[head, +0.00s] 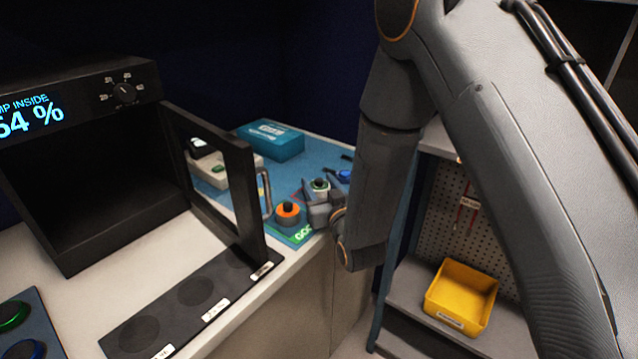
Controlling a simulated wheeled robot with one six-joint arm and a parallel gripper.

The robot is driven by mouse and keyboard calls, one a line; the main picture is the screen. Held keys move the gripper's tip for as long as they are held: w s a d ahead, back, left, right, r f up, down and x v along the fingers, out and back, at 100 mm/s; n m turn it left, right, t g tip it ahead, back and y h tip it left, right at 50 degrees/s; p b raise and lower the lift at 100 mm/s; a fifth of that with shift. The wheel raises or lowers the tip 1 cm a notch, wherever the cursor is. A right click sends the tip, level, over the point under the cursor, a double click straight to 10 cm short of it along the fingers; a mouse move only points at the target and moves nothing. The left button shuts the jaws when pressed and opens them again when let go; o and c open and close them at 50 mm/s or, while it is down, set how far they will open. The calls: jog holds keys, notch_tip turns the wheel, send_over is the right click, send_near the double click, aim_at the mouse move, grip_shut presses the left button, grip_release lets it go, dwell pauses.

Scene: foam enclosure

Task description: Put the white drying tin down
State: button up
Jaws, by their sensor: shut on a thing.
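My gripper is shut on the white tin, which looks upright. My fingers hide part of it, and I cannot tell whether its base touches the mat. An orange-topped tin with a dark knob (288,212) stands just left of and nearer than my gripper, close to a green marked patch (300,234).
A black drying cabinet (75,175) stands at left with its framed door (245,195) open towards the mat. A teal box (270,140) and a pale device (235,172) sit behind. A dark strip with round recesses (195,291) lies in front. A yellow bin (460,295) is lower right.

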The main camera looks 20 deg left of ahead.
jog(key=shift+f, duration=0.1)
jog(key=o, duration=1.1)
jog(key=shift+c, duration=0.2)
jog(key=shift+s, duration=0.1)
jog(key=b+v, duration=0.3)
jog(key=v, duration=0.8)
jog(key=shift+s+d, duration=0.25)
jog(key=shift+s, duration=0.05)
jog(key=shift+s+a, duration=0.1)
